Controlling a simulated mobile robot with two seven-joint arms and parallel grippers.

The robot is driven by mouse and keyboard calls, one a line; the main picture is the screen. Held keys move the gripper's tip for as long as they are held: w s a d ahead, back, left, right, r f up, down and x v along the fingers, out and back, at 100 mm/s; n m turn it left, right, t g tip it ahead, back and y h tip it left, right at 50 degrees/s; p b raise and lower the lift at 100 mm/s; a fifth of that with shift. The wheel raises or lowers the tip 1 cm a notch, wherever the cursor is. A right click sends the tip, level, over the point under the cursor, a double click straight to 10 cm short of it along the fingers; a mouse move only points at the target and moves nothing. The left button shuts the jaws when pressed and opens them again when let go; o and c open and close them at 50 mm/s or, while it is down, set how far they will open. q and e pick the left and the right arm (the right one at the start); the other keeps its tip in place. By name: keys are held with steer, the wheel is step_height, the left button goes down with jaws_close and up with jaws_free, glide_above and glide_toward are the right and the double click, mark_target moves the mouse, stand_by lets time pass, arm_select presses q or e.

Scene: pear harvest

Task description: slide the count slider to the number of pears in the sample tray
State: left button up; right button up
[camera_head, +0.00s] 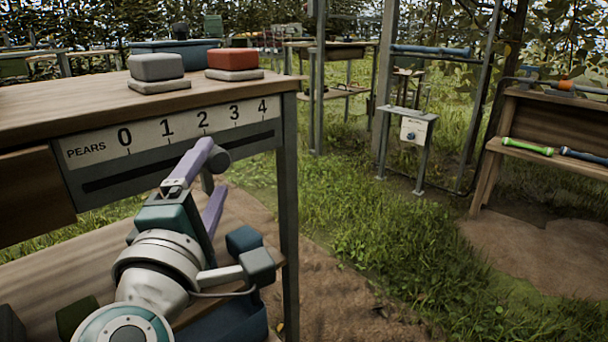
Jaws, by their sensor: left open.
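The count slider panel (100,152) is on the front of the wooden bench, marked PEARS with the numbers 0 to 4 above a dark slot (110,180). No pears or sample tray can be made out. My right gripper is not in view.
A grey block (155,67) and a red block (232,58) stand on the bench top (60,105). The bench's metal leg (289,220) is right of my gripper. A wooden rack (487,165) with a green tool (527,146) stands right. Grass between is open.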

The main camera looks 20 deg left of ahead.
arm_select(q)
steer(key=v, duration=0.5)
stand_by(0.3)
